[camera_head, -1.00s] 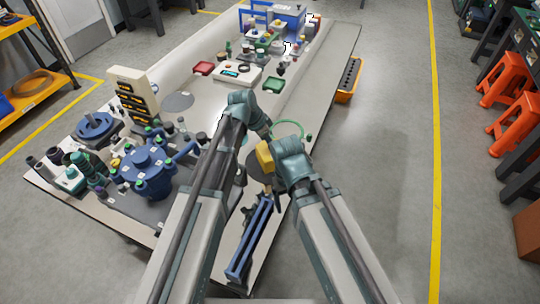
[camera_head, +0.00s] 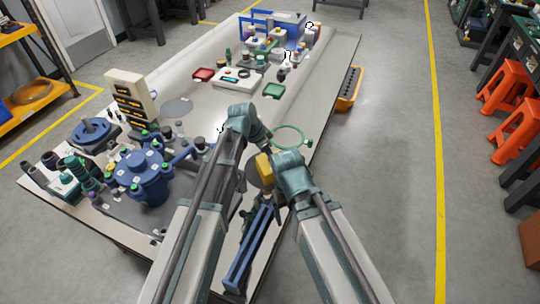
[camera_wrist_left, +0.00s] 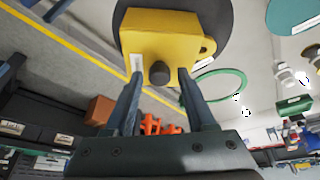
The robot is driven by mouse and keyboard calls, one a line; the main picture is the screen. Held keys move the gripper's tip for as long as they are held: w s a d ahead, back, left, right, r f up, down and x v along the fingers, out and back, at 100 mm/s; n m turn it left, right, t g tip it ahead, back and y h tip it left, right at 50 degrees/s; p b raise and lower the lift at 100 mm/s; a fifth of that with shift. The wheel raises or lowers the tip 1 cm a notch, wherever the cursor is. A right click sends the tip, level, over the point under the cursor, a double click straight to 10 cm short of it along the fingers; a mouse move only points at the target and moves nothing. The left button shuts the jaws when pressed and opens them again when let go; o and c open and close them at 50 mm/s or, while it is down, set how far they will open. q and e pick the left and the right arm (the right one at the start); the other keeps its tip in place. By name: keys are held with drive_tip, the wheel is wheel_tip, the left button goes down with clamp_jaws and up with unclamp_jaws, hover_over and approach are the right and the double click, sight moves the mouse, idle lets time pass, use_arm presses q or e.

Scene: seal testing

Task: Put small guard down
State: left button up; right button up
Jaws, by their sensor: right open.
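The green ring (camera_head: 287,137) lies on the table to the right of my left gripper; it also shows in the left wrist view (camera_wrist_left: 240,84). A yellow block (camera_head: 264,167) with a dark round disc is between my two wrists. In the left wrist view the yellow block (camera_wrist_left: 160,38) has a black knob (camera_wrist_left: 159,72), with the disc behind it. My left gripper (camera_wrist_left: 161,74) has its fingers apart, one on each side of the knob, with gaps. My right gripper (camera_head: 272,167) is open beside the block; its fingertips are mostly hidden. I cannot tell which part is the small guard.
A blue rail (camera_head: 249,247) lies near the front edge. A blue pump-like housing (camera_head: 141,172) and several fittings stand at left.

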use_arm(q)
drive_tip(key=shift+o, duration=0.2)
drive_tip(key=shift+r, duration=0.15)
drive_tip(key=shift+a+r+p, duration=0.15)
drive_tip(key=shift+r+p, duration=0.35)
drive_tip(key=shift+p, duration=0.15)
drive_tip(key=p+v, duration=1)
drive_tip(key=v, duration=0.1)
drive_tip(key=s+a+f+n+g+y, duration=0.1)
drive_tip(key=s+n+y, duration=0.4)
drive_tip(key=s, duration=1.5)
drive_tip(key=a+n+g, duration=0.1)
drive_tip(key=n, duration=0.1)
drive_tip(key=shift+f+n, duration=0.35)
drive_tip(key=shift+n, duration=0.05)
